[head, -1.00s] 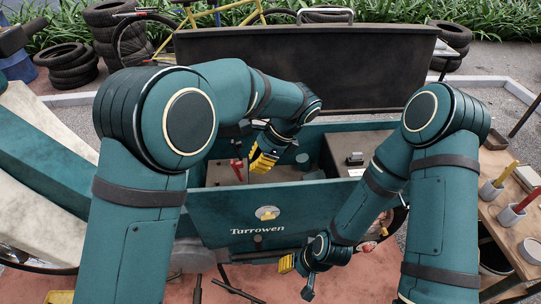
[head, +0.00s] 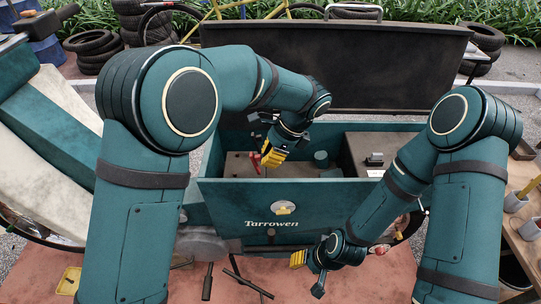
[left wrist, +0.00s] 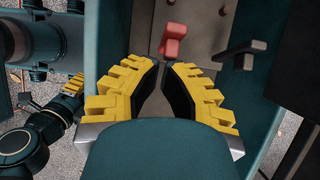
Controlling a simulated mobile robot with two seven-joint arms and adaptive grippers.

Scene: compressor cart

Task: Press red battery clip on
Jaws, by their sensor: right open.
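The red battery clip (head: 255,161) stands inside the teal cart box, left of my left gripper in the head view. In the left wrist view the red clip (left wrist: 172,40) lies ahead of the fingertips, near the middle of the gap. My left gripper (head: 272,156) is inside the box with yellow-padded fingers; in the left wrist view (left wrist: 162,72) they are apart with nothing between them. What the clip sits on is hard to make out. My right gripper (head: 298,259) is open and empty, low in front of the cart's front panel.
The teal cart box (head: 235,205) has raised walls around the left gripper, and its dark lid (head: 335,65) stands open behind. A black lever-like part (left wrist: 240,53) is right of the clip. A wooden bench (head: 520,215) with cups stands at right.

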